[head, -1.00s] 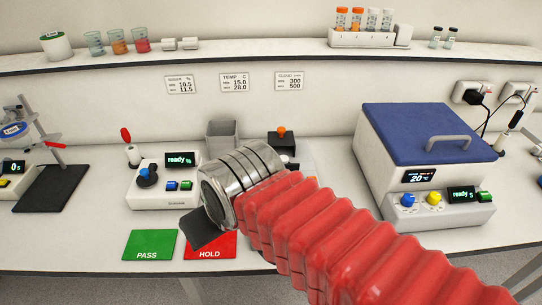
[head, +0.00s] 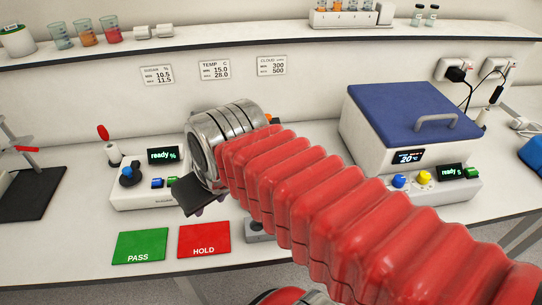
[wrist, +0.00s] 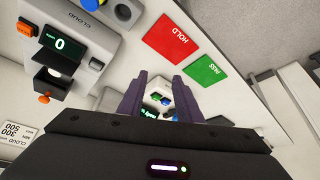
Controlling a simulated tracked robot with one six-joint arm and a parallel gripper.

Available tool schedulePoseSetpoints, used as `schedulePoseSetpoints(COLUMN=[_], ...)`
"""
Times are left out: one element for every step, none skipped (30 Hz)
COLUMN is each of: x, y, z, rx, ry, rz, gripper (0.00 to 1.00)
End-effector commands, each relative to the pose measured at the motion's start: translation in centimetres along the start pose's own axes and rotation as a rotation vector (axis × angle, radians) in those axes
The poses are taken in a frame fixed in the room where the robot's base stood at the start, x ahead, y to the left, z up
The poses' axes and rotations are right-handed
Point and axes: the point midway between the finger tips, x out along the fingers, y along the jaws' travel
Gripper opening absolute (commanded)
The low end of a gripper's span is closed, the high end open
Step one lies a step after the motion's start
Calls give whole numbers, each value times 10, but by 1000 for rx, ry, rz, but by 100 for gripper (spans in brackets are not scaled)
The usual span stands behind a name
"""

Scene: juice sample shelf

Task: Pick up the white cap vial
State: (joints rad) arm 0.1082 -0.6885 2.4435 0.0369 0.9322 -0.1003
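The vial rack (head: 346,19) stands on the wall shelf at the top edge of the head view. Several vials stand in it, with their tops cut off by the frame. No white cap shows now, so I cannot tell which vial is the white cap one. My gripper (wrist: 159,88) is open and empty in the wrist view, with its two dark fingers apart. In the head view it hangs over the bench at the left end of my red-sleeved arm, well below and left of the rack.
The meter reading "ready %" (head: 160,186) stands behind the green PASS mat (head: 140,245) and red HOLD mat (head: 204,240). A cloud meter (wrist: 85,30) shows in the wrist view. A blue-lidded box (head: 400,115) stands right.

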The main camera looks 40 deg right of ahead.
Motion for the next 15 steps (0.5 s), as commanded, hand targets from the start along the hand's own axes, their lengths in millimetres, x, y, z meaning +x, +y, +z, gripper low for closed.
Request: schedulePoseSetpoints(x=[0,0,0,-1,-1,-1,-2,-2,-2,-2,-2,-3,-3,-4,-4], y=[10,15,23,29,35,43,50,56,65,72,79,88,95,103,113], z=[-5,-8,-11,-14,-17,-21,-23,-26,-28,-31,-32,-35,-37,-38,-40], rx=[16,19,25,31,35,42,46,51,57,62,67,73,78,84,90], ry=[-13,-22,-34,-42,-50,-61,-69,-76,-86,-92,-100,-107,-114,-119,-127], rz=[7,10,13,16,17,18,19,20,19,19,18,17,15,14,11], gripper=[32,32,32,32,32,32,32,32,32,32,32,32,32,32,32])
